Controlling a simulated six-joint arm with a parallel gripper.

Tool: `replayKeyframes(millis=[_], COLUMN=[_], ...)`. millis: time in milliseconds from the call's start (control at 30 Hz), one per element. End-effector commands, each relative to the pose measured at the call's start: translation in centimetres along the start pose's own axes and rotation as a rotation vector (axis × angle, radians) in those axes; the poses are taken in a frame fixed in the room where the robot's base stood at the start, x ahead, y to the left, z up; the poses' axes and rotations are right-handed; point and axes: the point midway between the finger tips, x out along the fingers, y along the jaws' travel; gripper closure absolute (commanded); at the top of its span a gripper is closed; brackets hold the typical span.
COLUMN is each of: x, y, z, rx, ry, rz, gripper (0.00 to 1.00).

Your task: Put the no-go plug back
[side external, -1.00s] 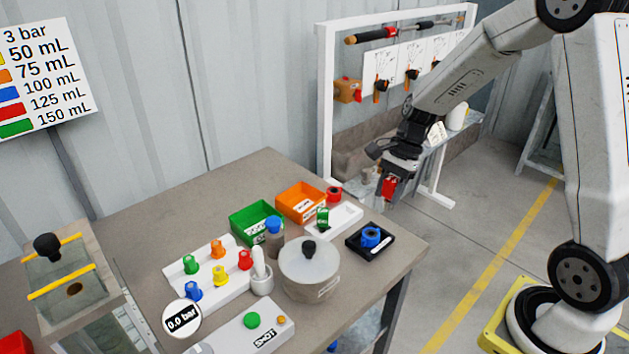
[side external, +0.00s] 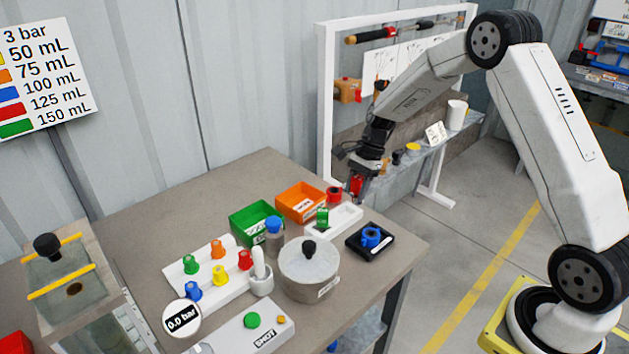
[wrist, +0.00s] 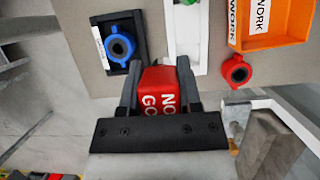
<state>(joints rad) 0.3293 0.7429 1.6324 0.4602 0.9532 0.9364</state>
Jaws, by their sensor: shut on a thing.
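The red no-go plug (wrist: 160,92), lettered NO GO, is between the two fingers of my gripper (wrist: 158,80) in the wrist view. In the side view my gripper (side external: 357,190) holds the red plug (side external: 356,184) in the air by the back right edge of the bench. A white holder (side external: 346,215) lies on the bench with a green plug (side external: 322,216) standing at its left end; its right part looks empty. In the wrist view the white holder (wrist: 187,40) is just ahead of the fingers, partly cut off by the frame.
A red ring (side external: 334,194) sits beside the orange bin (side external: 301,200). A black tray (side external: 384,244) with a blue ring (side external: 371,236) lies right of the holder. A lidded pot (side external: 309,270) stands in front. The white rack frame (side external: 325,100) rises behind.

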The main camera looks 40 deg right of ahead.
Motion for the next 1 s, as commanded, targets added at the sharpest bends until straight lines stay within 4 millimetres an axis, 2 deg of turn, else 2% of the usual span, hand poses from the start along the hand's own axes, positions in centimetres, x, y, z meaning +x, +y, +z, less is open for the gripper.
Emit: replayKeyframes(millis=[200, 400, 833, 1000], x=[2.1, 3.2, 3.9, 5.6], y=[-1.9, -3.1, -3.7, -3.7], z=[-1.2, -1.9, -2.2, -3.0], rx=[0.0, 0.0, 0.0, 0.001], ry=[0.0, 0.0, 0.0, 0.001], rz=[0.0, -0.001, -0.001, 0.0], gripper=[1.0, 1.0, 1.0, 1.0])
